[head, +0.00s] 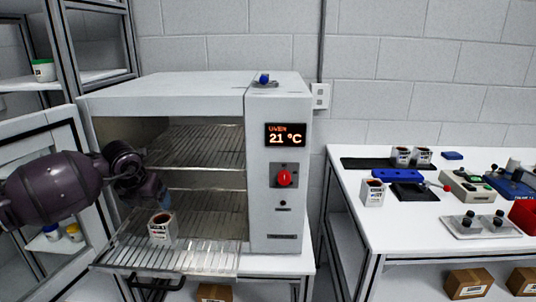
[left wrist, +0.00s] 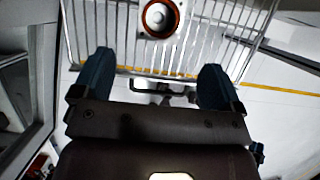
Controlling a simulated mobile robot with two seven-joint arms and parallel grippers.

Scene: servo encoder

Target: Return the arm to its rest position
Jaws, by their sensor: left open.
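My left gripper (head: 160,194) is in front of the open oven (head: 98,101). In the left wrist view, the two blue fingers of my left gripper (left wrist: 155,72) stand wide apart with nothing between them. A small white cup with a dark label (head: 162,227) stands upright on the pulled-out lower wire rack (head: 205,262). In the left wrist view, the cup (left wrist: 160,18) is seen from above, beyond the fingertips and apart from them. My right gripper is not in view.
The oven display (head: 286,135) reads 21 °C, above a red knob (head: 285,179). A metal-framed door or panel (head: 40,140) stands close on the left. The white table (head: 400,235) at right holds several cups and devices. Cardboard boxes (head: 467,283) sit below it.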

